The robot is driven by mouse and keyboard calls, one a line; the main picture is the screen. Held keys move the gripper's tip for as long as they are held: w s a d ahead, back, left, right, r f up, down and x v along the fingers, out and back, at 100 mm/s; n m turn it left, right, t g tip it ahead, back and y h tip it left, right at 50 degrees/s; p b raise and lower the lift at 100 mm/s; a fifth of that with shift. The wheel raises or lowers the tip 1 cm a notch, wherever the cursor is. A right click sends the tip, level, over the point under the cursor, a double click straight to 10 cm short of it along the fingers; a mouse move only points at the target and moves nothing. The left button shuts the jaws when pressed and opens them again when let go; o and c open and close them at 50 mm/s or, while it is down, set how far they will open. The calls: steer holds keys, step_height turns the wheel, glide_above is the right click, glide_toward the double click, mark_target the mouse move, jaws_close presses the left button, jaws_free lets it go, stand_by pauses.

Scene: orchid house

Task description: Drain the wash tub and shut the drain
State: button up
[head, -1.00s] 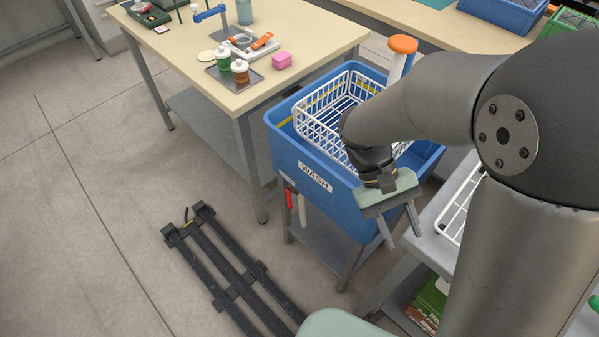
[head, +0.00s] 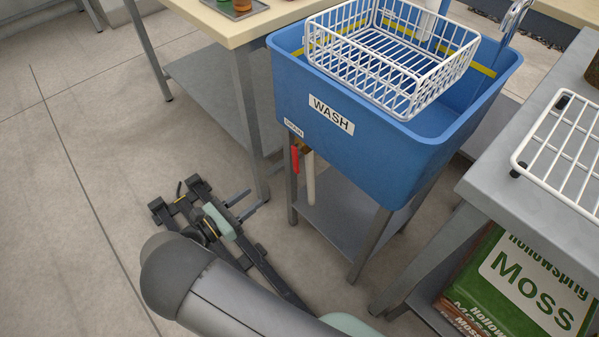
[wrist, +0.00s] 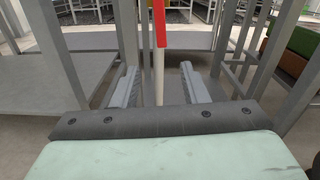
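The blue wash tub (head: 350,165) stands on a grey metal stand and bears a WASH label. A small drain label (head: 294,127) is on its lower left corner. Below it the red drain handle (head: 295,159) hangs down, beside a pale drain pipe (head: 310,178). In the wrist view the red handle (wrist: 159,22) shows at top centre, in front of the pale pipe (wrist: 158,80). My gripper (head: 247,202) is low, to the left of the stand. Its fingers (wrist: 158,88) are apart and empty, pointing at the pipe, with the handle above and beyond them.
A white wire basket (head: 390,60) sits in the tub's top. A grey bench (head: 520,165) with a white rack stands to the right, moss bags (head: 530,285) below it. A table stands behind left. Open floor is at left.

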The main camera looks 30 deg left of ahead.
mark_target(295, 167)
steer(key=b+x, duration=0.2)
steer(key=x, duration=1.5)
steer(key=shift+s+d+b, duration=0.1)
steer(key=shift+d+b, duration=0.05)
steer(key=shift+b, duration=0.25)
jaws_close()
